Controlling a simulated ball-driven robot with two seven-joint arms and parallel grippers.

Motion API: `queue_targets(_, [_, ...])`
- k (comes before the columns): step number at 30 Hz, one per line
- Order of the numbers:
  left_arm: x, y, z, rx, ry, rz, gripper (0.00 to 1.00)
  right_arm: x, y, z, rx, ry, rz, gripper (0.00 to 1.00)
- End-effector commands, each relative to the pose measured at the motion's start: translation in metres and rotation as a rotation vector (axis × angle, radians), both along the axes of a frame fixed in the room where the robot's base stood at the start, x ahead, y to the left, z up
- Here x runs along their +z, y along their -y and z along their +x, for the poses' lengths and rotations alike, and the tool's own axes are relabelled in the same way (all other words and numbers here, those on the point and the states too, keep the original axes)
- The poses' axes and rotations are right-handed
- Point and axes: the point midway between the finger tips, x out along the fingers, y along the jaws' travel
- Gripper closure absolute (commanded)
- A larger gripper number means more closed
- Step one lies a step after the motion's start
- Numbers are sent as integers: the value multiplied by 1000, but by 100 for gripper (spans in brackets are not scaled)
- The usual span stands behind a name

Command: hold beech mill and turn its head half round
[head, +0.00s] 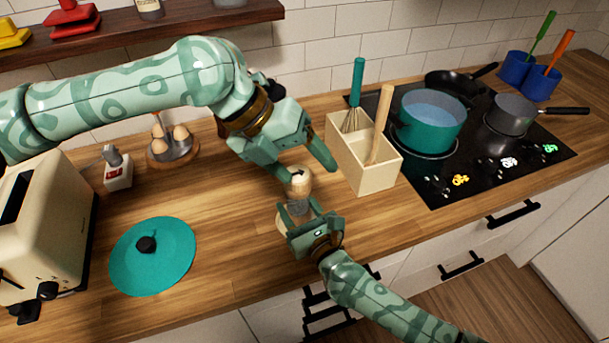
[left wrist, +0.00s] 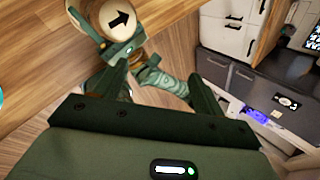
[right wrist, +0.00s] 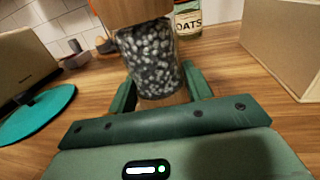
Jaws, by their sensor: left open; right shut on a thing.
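The beech mill stands upright on the counter. Its round wooden head (head: 299,181) bears a black arrow, pointing roughly right in the head view. In the right wrist view its clear body (right wrist: 150,62) shows dark and pale peppercorns. My right gripper (head: 311,216) is shut on this body from the front. My left gripper (head: 306,172) is open, close above the mill head. In the left wrist view the mill head (left wrist: 106,18) lies beyond the fingertips, off to the upper left, not clearly between them. The mill's base is partly hidden by my right gripper.
A beige utensil box (head: 367,168) with a whisk stands close right of the mill. Left are a teal lid (head: 170,262), a toaster (head: 45,235) and an egg holder (head: 172,150). A hob (head: 462,170) with pans lies right. An oats jar (right wrist: 188,20) stands behind the mill.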

Motion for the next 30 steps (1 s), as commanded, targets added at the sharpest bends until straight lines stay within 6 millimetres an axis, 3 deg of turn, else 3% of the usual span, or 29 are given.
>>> queue_targets(4, [-8, 17, -16, 429, -465, -141, 30, 0, 0, 0, -1, 0, 0, 87])
queue_targets(10, [-10, 26, -25, 962, -1177, -230, 30, 0, 0, 0, -1, 0, -1, 87])
queue_targets(15, [-14, 20, -22, 1350, -1849, -199, 30, 0, 0, 0, -1, 0, -1, 87])
queue_targets(20, [-23, 4, -14, 1620, -2526, -56, 30, 0, 0, 0, -1, 0, 0, 87])
queue_targets(21, [-27, -2, -12, -1631, 2645, -2, 30, 0, 0, 0, -1, 0, 0, 87])
queue_targets(30, [-64, -59, 3, -684, 1798, -372, 30, 0, 0, 0, 0, -1, 0, 87])
